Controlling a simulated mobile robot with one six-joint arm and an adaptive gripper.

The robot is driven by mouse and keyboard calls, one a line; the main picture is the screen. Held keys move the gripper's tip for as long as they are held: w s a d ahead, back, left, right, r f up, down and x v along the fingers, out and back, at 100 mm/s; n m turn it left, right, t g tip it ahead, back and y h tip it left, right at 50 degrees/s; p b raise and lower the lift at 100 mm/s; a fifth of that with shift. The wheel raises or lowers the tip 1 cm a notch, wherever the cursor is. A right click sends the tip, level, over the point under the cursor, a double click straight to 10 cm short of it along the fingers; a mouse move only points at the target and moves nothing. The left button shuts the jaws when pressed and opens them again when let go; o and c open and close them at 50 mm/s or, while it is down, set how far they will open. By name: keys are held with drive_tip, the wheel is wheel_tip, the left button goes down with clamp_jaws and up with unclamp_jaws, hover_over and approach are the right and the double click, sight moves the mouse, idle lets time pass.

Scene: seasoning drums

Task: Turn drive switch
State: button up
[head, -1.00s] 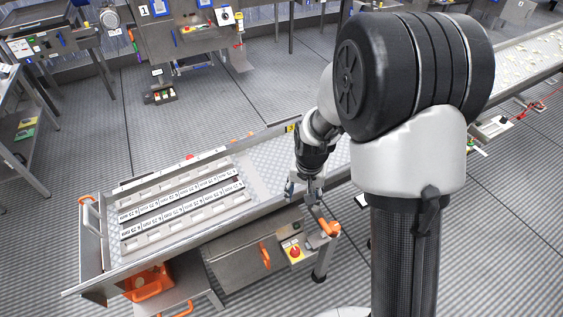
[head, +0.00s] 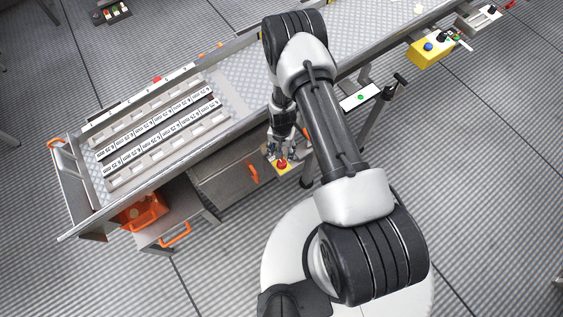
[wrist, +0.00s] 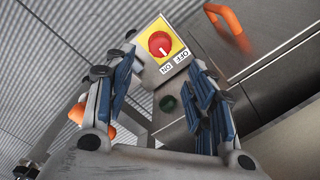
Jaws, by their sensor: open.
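The drive switch is a red round knob on a yellow plate (wrist: 160,44), with ON and OFF labels beside it, seen in the wrist view. Its pointer mark sits near the lower side of the knob, and I cannot tell which label it lines up with. In the head view the red knob (head: 282,164) shows at the front side of the conveyor. My gripper (wrist: 160,88) is open, with its blue-padded fingers on either side of the view below the switch. It appears apart from the knob. In the head view my gripper (head: 281,150) hangs just above the switch.
An orange handle (wrist: 227,18) is on the steel cabinet door close to the switch. The conveyor trough (head: 235,103) runs behind my gripper. A yellow control box (head: 430,52) stands at upper right.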

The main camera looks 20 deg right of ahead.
sight(282, 162)
wheel_tip(282, 162, down, 12)
drive_tip(key=b, duration=0.3)
drive_tip(key=shift+r, duration=0.25)
drive_tip(key=shift+c, duration=0.2)
drive_tip(key=c, duration=1)
drive_tip(key=shift+m, duration=0.4)
drive_tip(key=m+b, duration=0.3)
drive_tip(key=m, duration=0.2)
drive_tip(key=shift+f, duration=0.1)
drive_tip(key=m+b, duration=0.2)
drive_tip(key=m, duration=0.4)
drive_tip(key=shift+w, duration=0.1)
